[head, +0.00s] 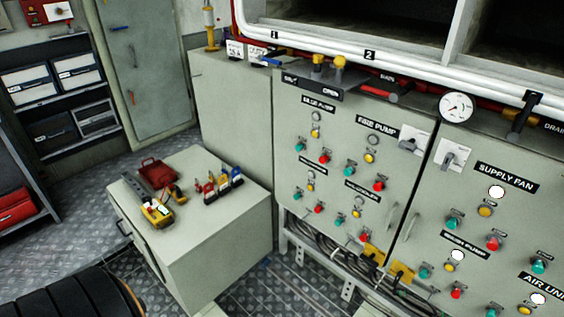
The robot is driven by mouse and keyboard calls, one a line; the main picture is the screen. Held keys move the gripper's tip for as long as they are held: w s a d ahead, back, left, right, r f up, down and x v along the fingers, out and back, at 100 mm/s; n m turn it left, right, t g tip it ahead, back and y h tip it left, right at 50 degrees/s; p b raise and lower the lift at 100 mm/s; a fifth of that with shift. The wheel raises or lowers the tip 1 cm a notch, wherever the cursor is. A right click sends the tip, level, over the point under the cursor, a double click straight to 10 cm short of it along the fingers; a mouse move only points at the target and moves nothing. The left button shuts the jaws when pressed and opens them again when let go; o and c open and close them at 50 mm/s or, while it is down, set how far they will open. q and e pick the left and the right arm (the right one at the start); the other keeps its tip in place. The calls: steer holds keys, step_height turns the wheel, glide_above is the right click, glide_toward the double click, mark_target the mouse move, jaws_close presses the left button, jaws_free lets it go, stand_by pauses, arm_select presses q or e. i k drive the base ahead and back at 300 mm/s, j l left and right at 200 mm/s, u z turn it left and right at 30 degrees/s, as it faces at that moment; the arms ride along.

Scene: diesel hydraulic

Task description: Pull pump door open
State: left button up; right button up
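The grey pump door (340,165) is the cabinet front with the FIRE PUMP label, right of centre in the head view. It carries several green, red and yellow buttons and a rotary switch (410,146). It looks shut, flush with its frame. A slim vertical handle (392,217) sits near its lower right edge. Close beside it is another handle (410,226) on the neighbouring door (470,210), labelled SUPPLY FAN. Neither of my grippers is in view, and nothing touches the door.
A low grey cabinet (215,245) with tools on top stands left of the door. Pipes and valves (390,92) run above. Cables (335,260) hang below the door. Metal plate floor (300,285) shows in front. A dark ribbed round thing (75,298) is at bottom left.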

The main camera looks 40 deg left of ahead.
mark_target(361, 133)
steer(key=u, duration=0.85)
